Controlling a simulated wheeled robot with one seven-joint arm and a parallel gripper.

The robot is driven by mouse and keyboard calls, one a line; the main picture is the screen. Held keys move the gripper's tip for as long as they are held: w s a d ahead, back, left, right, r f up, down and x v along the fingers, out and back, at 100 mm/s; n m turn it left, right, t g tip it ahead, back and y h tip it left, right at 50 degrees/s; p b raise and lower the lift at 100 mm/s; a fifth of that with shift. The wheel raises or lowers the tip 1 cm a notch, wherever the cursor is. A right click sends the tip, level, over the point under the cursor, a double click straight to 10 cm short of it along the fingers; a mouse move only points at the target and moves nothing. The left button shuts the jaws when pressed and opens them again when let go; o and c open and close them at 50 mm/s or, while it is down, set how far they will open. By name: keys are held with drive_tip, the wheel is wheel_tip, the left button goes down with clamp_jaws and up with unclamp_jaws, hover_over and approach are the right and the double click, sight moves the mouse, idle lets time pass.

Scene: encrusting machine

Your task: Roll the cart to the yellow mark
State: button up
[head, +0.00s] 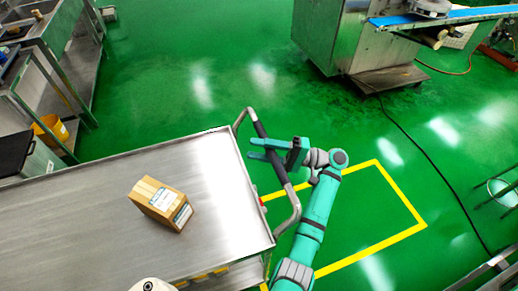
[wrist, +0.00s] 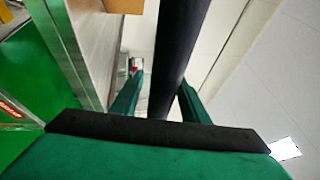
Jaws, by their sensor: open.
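The cart (head: 88,201) is a steel flat-topped trolley at the lower left of the head view. Its handle (head: 273,160), a grey tube with a black grip, stands at its right end. The yellow mark (head: 399,196) is a taped outline on the green floor, right of the cart; my arm hides part of it. My gripper (head: 264,148) is at the black grip. In the wrist view the black grip (wrist: 176,50) runs between the two open fingers (wrist: 157,97). I cannot tell whether they touch it.
A cardboard box (head: 161,203) lies on the cart top. Steel tables (head: 50,60) stand at the upper left. A steel machine with a blue belt (head: 345,40) stands at the upper right. A dark cable (head: 430,165) crosses the floor right of the mark. The floor between is clear.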

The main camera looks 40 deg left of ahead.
drive_tip(key=v, duration=1)
drive_tip(key=shift+d, duration=0.35)
drive_tip(key=shift+w+f, duration=0.1)
